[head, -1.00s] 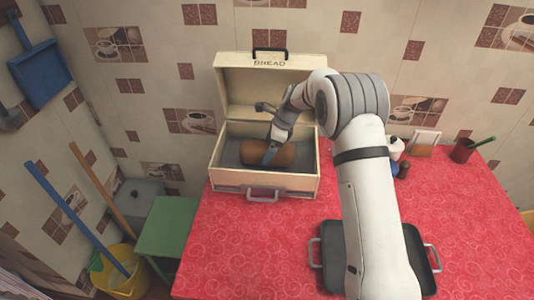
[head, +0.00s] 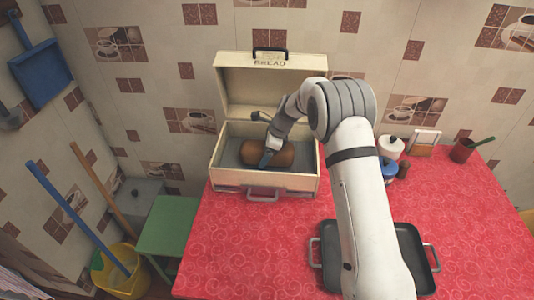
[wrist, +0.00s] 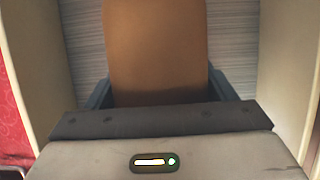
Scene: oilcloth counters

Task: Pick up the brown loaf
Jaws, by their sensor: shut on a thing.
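The brown loaf (head: 281,153) lies in the open bread box (head: 266,182), on its grey floor. My gripper (head: 266,159) reaches down into the box and is shut on the loaf. In the wrist view the loaf (wrist: 157,45) fills the space between the two dark fingers (wrist: 158,92), one along each side. The lid stands open at the back. I cannot tell whether the loaf is clear of the box floor.
The box walls stand close on both sides in the wrist view (wrist: 37,60). A green stool (head: 166,225) stands to the left.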

